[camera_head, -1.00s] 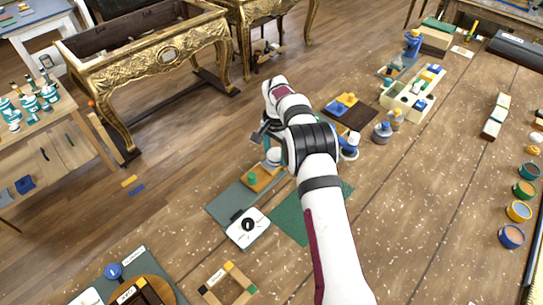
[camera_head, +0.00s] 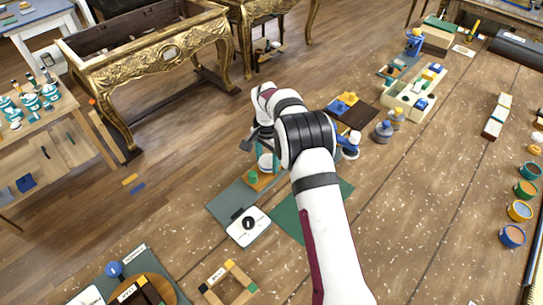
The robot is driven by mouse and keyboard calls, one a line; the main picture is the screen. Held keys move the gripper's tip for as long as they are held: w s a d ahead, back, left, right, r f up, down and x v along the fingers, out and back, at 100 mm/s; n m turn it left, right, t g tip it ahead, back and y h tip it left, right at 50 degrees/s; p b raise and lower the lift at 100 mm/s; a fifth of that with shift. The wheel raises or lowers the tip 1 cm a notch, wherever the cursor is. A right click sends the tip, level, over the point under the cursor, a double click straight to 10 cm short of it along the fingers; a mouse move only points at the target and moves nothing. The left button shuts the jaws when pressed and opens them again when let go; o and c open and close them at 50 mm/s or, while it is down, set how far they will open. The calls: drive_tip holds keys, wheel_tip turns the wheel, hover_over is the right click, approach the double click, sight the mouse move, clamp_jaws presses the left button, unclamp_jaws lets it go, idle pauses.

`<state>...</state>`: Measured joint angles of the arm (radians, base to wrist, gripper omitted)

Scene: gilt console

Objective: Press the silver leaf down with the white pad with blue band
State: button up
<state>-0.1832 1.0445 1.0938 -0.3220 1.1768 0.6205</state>
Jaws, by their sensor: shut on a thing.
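My gripper (camera_head: 262,147) is over the near-left part of the workbench, partly hidden by my own arm. It is shut on a small white pad (camera_head: 265,161) with a bluish band, held by its upper part. The pad is just above or on the far end of an orange-brown board (camera_head: 263,184); I cannot tell whether it touches. A green knob (camera_head: 252,177) stands on that board, left of the pad. I cannot make out the silver leaf; it may be hidden by the pad or my arm.
A grey mat (camera_head: 226,205) lies under the board, with a white dial box (camera_head: 248,226) in front. A green mat (camera_head: 289,220) is beside my arm. A blue-and-white item (camera_head: 348,146) stands right of my arm. A gilt console (camera_head: 150,65) stands beyond the bench.

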drive_tip(key=shift+w+d, duration=1.7)
drive_tip(key=shift+d, duration=0.05)
wheel_tip(320, 180, up, 8)
drive_tip(key=shift+f, duration=0.2)
idle(0.4)
